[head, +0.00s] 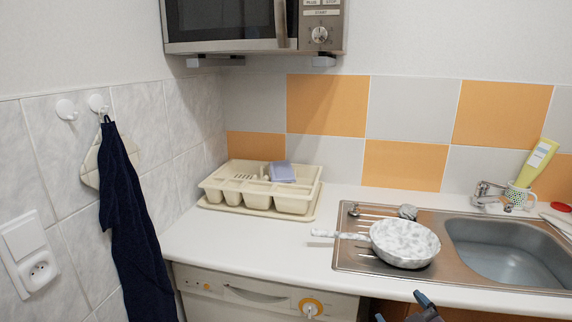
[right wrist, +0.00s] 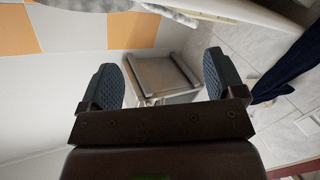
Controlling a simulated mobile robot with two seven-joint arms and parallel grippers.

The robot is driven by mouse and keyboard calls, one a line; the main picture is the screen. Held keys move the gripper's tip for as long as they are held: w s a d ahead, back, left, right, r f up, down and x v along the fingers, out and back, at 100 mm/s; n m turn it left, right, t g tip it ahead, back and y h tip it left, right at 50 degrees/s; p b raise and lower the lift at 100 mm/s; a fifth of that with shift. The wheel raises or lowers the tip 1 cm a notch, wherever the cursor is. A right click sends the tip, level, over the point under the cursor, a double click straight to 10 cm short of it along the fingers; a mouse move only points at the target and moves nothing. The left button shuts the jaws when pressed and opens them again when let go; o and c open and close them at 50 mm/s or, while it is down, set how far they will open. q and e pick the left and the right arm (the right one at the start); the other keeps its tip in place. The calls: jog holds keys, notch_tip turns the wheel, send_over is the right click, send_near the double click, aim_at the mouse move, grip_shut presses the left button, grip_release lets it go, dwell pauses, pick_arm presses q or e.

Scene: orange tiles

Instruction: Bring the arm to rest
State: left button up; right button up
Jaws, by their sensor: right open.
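My right gripper (head: 402,308) shows at the bottom edge of the head view, in front of the counter's front edge and below the pan. Only its dark blue-grey fingertips are in the picture. In the right wrist view its two fingers (right wrist: 161,80) stand wide apart with nothing between them. My left gripper is in neither view.
A marbled pan (head: 405,243) sits on the drainer beside the sink (head: 506,252). A cream dish rack (head: 262,187) stands at the back left. A navy towel (head: 128,215) hangs left. A microwave (head: 252,26) is above. The white counter (head: 250,240) is clear before the rack.

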jog(key=s+d+f+m+g+h, duration=0.1)
jog(key=s+f+m+g, duration=0.1)
jog(key=s+f, duration=0.8)
jog(key=s+d+f+m+g+h+b, duration=0.1)
jog(key=s+d+f+m+g+h, duration=0.1)
jog(key=s+f, duration=0.8)
jog(key=s+m+g, duration=0.1)
jog(key=s+m, duration=0.1)
jog(key=s, duration=0.3)
jog(key=shift+s+f+g, duration=0.15)
jog(key=shift+f+g, duration=0.1)
jog(key=shift+g, duration=0.05)
jog(key=shift+m, duration=0.3)
